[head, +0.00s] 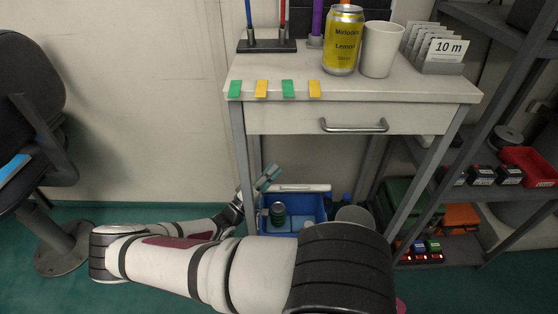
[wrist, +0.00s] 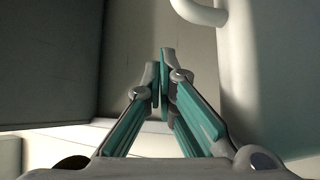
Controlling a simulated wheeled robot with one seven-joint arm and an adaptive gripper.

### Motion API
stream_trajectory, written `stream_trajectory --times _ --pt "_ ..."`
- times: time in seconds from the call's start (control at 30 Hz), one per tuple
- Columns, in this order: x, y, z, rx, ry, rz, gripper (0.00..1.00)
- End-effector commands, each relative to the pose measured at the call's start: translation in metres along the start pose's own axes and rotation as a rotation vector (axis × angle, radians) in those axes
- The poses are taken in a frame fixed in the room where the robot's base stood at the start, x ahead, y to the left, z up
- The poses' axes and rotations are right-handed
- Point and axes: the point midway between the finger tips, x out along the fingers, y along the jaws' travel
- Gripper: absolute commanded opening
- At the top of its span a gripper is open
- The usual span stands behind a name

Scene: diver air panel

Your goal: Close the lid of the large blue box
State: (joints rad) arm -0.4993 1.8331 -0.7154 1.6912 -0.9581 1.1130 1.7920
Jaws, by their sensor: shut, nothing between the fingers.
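The large blue box (head: 268,222) stands on the floor under the small white table in the head view. It is open, with a dark green can (head: 278,212) and other items inside, partly hidden by my arm. A white strip (head: 300,187) runs along its back top edge; it looks like the raised lid, but I cannot be sure. My gripper (head: 268,176) is under the table, near the box's back left, above its rim. Its fingers are shut and empty, with the fingertips (wrist: 164,55) together in the wrist view. I cannot tell if they touch the lid.
The table (head: 350,85) above carries a yellow can (head: 343,40), a white mug (head: 381,50) and depth cards. Its legs and drawer handle (head: 354,125) frame the space. A shelf rack (head: 490,130) stands right, a chair (head: 30,130) left. In the wrist view, a pale curved bar (wrist: 203,12) is close by.

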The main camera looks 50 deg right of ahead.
Motion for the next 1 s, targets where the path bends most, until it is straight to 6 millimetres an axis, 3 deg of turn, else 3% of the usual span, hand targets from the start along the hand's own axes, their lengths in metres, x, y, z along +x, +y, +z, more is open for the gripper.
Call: stream_trajectory --times 0.23,0.73,1.0 --pt "-0.011 0.001 0.007 -0.002 0.000 -0.001 0.00" --pt "-0.012 0.002 0.007 -0.001 0.000 -0.001 0.00" --pt "0.000 0.034 -0.003 0.000 0.001 0.000 0.00"
